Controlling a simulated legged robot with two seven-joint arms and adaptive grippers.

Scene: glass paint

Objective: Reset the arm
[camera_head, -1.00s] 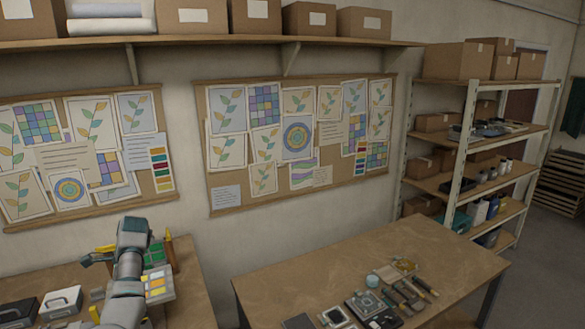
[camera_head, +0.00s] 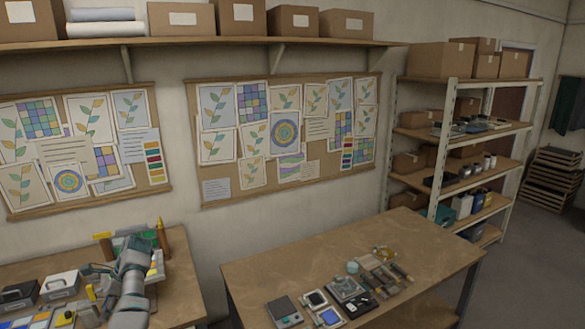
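My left arm reaches up from the bottom left over the left bench (camera_head: 185,285). My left gripper (camera_head: 92,271) is at its far end, dark and small, pointing left above the bench near the small boxes. Whether its fingers are open or shut does not show clearly. No held object can be made out. The arm hides part of a colour palette and holder (camera_head: 130,240) behind it. My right gripper is not in view.
A white-and-grey box (camera_head: 62,285) and a dark box (camera_head: 18,295) stand on the left bench. The right table (camera_head: 410,235) carries several tools and small trays near its front; its back is mostly clear. A storage rack (camera_head: 440,170) stands at the right.

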